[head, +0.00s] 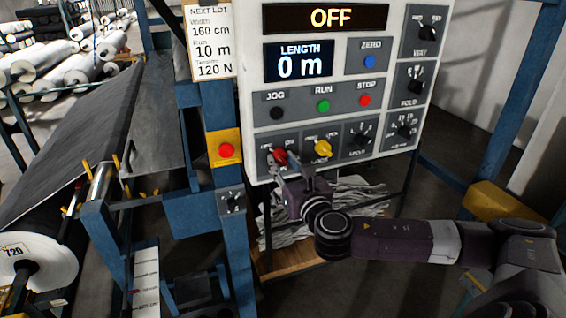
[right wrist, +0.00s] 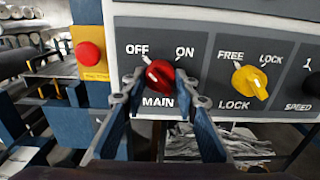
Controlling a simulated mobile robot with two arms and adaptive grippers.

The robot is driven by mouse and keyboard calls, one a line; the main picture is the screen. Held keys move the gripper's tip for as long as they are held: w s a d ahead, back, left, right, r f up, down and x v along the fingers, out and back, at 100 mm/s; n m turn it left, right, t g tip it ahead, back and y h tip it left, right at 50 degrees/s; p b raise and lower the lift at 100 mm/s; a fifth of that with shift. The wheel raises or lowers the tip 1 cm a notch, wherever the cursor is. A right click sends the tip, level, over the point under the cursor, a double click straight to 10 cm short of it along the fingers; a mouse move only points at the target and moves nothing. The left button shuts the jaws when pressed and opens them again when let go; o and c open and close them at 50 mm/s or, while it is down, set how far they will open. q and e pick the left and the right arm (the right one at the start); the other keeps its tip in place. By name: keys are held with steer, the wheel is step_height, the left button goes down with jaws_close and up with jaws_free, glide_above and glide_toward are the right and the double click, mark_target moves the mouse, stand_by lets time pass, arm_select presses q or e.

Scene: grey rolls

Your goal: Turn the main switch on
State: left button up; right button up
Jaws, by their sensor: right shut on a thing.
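The main switch is a red knob (right wrist: 159,74) at the lower left of the control panel, between the OFF and ON labels, with MAIN below it. Its pale pointer mark is turned up and left, toward OFF. In the head view the red knob (head: 280,156) is partly covered by my right gripper. My right gripper (head: 292,170) is shut on the knob, with one finger at each side of it in the right wrist view (right wrist: 158,80). The panel display (head: 331,17) reads OFF. My left gripper is not in view.
A yellow LOCK knob (head: 322,148) is close to the right of the main switch. Jog, run and stop buttons (head: 323,105) are above. A red button on a yellow box (head: 226,150) is on the blue post to the left. Grey cloth (head: 345,200) lies below the panel.

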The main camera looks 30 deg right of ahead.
steer(key=shift+c, duration=1.1)
steer(key=shift+m, duration=0.3)
steer(key=m+b, duration=0.2)
steer(key=m, duration=0.7)
steer(key=shift+a+b, duration=0.1)
steer(key=shift+b, duration=0.3)
steer(key=m, duration=0.4)
steer(key=shift+m, duration=2.2)
steer(key=shift+r, duration=0.1)
